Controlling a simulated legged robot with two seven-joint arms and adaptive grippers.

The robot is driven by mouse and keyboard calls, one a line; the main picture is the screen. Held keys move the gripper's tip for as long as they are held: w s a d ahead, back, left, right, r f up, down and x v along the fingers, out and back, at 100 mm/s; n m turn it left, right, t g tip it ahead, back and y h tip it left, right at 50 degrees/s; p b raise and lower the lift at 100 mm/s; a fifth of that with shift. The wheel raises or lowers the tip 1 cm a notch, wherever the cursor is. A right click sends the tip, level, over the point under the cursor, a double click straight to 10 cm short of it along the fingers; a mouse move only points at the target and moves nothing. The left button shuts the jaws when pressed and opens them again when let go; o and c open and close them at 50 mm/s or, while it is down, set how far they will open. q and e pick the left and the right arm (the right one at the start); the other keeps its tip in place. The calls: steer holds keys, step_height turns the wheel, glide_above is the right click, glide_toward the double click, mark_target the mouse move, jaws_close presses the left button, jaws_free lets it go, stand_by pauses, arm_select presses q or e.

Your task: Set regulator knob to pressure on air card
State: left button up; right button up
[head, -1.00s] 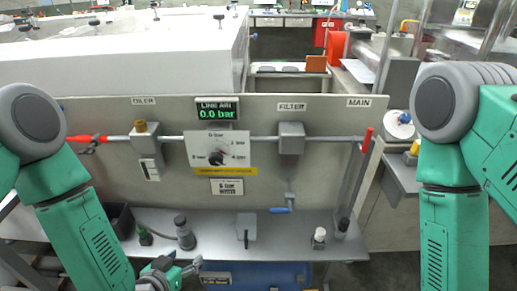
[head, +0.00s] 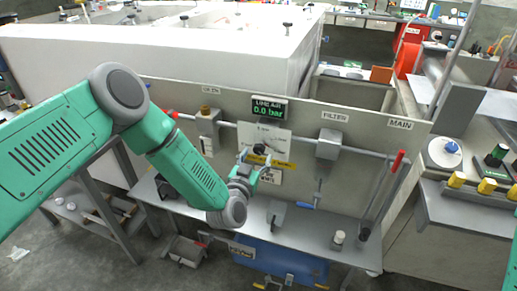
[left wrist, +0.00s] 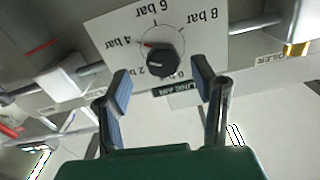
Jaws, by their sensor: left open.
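The black regulator knob (left wrist: 164,61) sits on a white dial plate (left wrist: 116,31) with marks including 2, 4, 6 and 8 bar. A small red mark shows beside the knob on the 4 bar side. My left gripper (left wrist: 161,80) is open and empty, its fingertips apart on either side just short of the knob. In the head view my left gripper (head: 254,163) covers part of the dial plate. The line air display (head: 269,109) reads 0.0 bar. My right gripper is out of view.
The filter block (head: 328,143) and a red-handled main lever (head: 388,185) stand right of the dial. A grey shelf (head: 310,235) below holds a grey bracket (head: 277,214) and a small bottle (head: 338,239).

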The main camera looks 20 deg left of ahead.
mark_target(263, 152)
arm_select(q)
steer(key=w, duration=0.1)
steer(key=w+d, duration=0.1)
steer(key=w, duration=0.1)
steer(key=shift+w+d+r, duration=0.15)
steer(key=shift+w+d, duration=0.05)
steer(key=shift+w, duration=0.05)
steer(key=shift+w+a+f, duration=0.15)
steer(key=shift+w+a, duration=0.1)
steer(key=shift+a, duration=0.4)
steer(key=shift+w+a+f, duration=0.15)
steer(key=shift+w+a, duration=0.05)
steer(key=shift+a, duration=0.6)
steer(key=shift+d, duration=0.35)
steer(key=c, duration=0.8)
steer(key=shift+d+r, duration=0.15)
steer(key=shift+d, duration=0.25)
steer(key=c, duration=0.4)
steer(key=shift+d+r, duration=0.1)
steer(key=shift+d, duration=0.25)
steer(key=shift+a, duration=0.65)
jaws_close()
steer(key=shift+d, duration=0.15)
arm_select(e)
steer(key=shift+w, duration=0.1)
